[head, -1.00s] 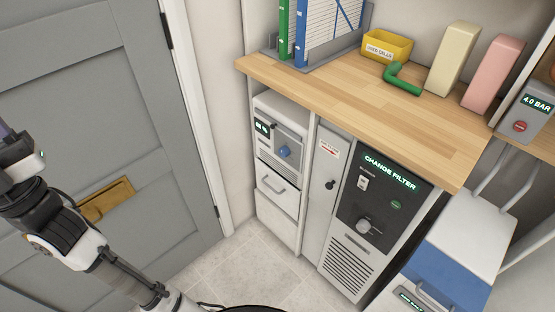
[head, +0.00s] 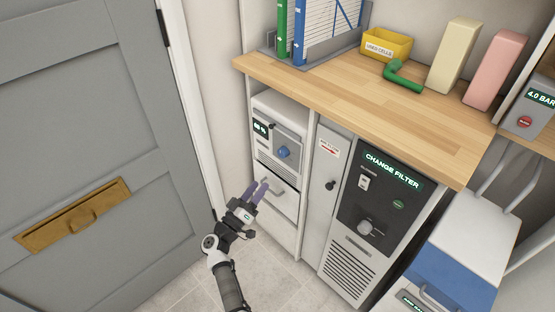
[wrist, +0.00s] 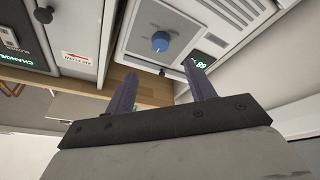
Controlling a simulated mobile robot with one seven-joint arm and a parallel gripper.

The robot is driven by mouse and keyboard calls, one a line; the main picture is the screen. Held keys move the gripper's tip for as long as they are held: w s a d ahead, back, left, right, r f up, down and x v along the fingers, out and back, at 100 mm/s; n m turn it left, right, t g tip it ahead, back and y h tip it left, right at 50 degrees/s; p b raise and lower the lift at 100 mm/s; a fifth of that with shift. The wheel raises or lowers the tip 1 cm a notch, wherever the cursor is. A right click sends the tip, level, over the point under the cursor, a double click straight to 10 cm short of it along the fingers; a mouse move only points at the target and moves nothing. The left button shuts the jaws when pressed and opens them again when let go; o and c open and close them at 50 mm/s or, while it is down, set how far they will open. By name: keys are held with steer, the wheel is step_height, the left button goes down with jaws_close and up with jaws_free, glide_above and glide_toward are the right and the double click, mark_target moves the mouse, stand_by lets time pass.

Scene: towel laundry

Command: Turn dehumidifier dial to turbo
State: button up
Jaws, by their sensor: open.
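The dehumidifier (head: 278,137) is a white unit under the wooden counter, with a small lit green display (head: 261,128) and a blue dial (head: 283,152) on its front. In the wrist view the blue dial (wrist: 160,41) shows beyond my fingers, and the display (wrist: 196,62) is partly hidden behind a finger. My gripper (head: 257,190) is open and empty, in front of the drawer below the dial and apart from it. In the wrist view my gripper (wrist: 162,88) has its two purple fingers spread. The dial's setting marks are too small to read.
To the right are a narrow panel with a black knob (head: 331,185) and a dark unit (head: 378,208) reading CHANGE FILTER. The wooden counter (head: 350,105) overhangs above. A grey door (head: 90,130) with a brass letter plate stands left. The drawer handle (head: 272,187) is close to my fingers.

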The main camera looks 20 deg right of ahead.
mark_target(281, 155)
steer(key=x, duration=1.2)
steer(key=shift+w+d+r, duration=0.1)
steer(key=shift+w+r, duration=0.05)
steer(key=shift+r, duration=0.05)
steer(key=c, duration=1)
steer(key=shift+o, duration=0.2)
steer(key=shift+m, duration=0.3)
